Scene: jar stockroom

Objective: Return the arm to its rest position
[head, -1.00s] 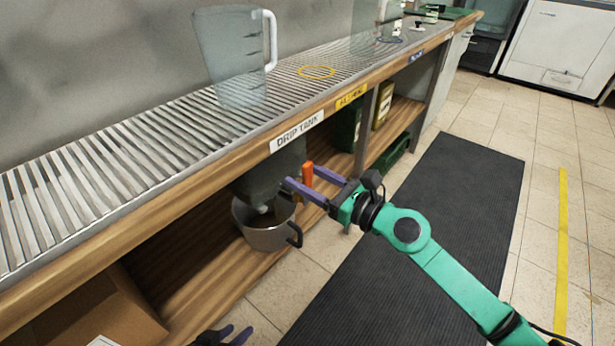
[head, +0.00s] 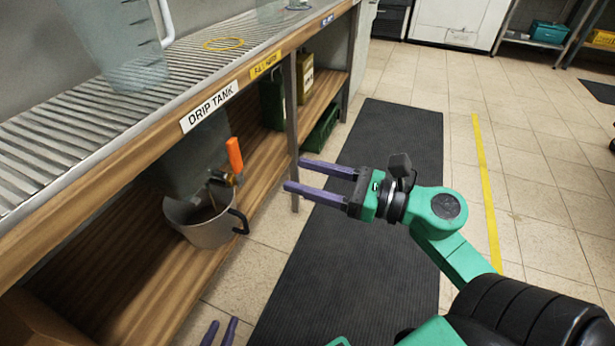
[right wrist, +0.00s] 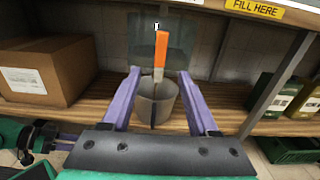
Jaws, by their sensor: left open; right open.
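My right gripper (head: 293,174) is open and empty in the head view, over the dark floor mat and to the right of the drip tank's tap. It also shows open in the right wrist view (right wrist: 160,76). The orange tap handle (head: 235,153) stands upright on the tap under the tank (head: 197,155). A grey pot (head: 205,228) with a dark handle sits on the lower shelf beneath the tap. My left gripper (head: 220,326) shows only its two purple fingers, open, at the bottom edge of the head view.
The slatted counter (head: 70,125) carries a clear pitcher (head: 125,45) and a yellow ring (head: 223,44). A cardboard box (right wrist: 45,72) stands on the lower shelf. Green containers (head: 272,95) stand further along. The dark mat (head: 375,160) and tiled floor are clear.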

